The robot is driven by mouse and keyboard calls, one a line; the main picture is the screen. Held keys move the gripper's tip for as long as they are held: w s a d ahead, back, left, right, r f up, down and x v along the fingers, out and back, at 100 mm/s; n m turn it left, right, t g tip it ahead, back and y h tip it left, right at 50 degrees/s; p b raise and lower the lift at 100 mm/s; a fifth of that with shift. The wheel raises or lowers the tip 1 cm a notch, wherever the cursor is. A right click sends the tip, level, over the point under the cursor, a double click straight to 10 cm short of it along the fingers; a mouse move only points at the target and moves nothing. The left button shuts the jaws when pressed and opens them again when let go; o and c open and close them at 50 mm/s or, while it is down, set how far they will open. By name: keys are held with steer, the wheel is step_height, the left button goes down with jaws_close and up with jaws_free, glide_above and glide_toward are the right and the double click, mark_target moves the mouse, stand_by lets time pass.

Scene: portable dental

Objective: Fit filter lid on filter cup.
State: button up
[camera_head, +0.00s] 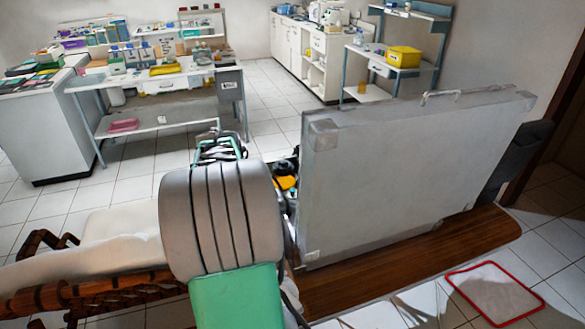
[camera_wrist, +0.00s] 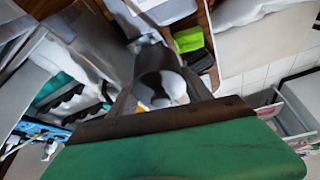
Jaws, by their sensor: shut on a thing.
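My gripper (camera_wrist: 165,88) shows in the wrist view, its two grey fingers reaching away from the green-and-black wrist part. It is shut on a dark grey, round, hollow piece (camera_wrist: 150,62), which looks like the filter lid. A pale rounded shape shows within its opening; I cannot tell whether it is part of the piece or something beyond it. I cannot make out the filter cup in either view. In the head view my grey and green arm fills the lower middle and hides the gripper and the held piece.
A large grey case panel (camera_head: 410,175) stands upright right of my arm on a wooden board (camera_head: 420,240). A red-rimmed tray (camera_head: 495,292) lies at lower right. A cluttered workbench (camera_head: 155,80) stands back left. A bright green box (camera_wrist: 188,40) shows in the wrist view.

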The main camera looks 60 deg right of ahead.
steer(key=s+d+m+b, duration=0.1)
steer(key=s+d+m, duration=0.1)
steer(key=d, duration=0.3)
steer(key=s+d+m+g+b, duration=0.1)
steer(key=s+d+m, duration=0.1)
steer(key=d, duration=0.4)
steer(key=s+d+m+b, duration=0.1)
steer(key=s+d, duration=0.3)
steer(key=d, duration=0.1)
steer(key=shift+s+d+f+m+g, duration=0.25)
steer(key=shift+s+d+m+g, duration=0.1)
steer(key=shift+m+g, duration=0.05)
steer(key=shift+r, duration=0.1)
steer(key=shift+a+f+b, duration=0.15)
steer(key=shift+f+b, duration=0.2)
steer(key=shift+b, duration=0.05)
steer(key=shift+f, duration=0.2)
steer(key=shift+f+b, duration=0.95)
steer(key=shift+f, duration=0.3)
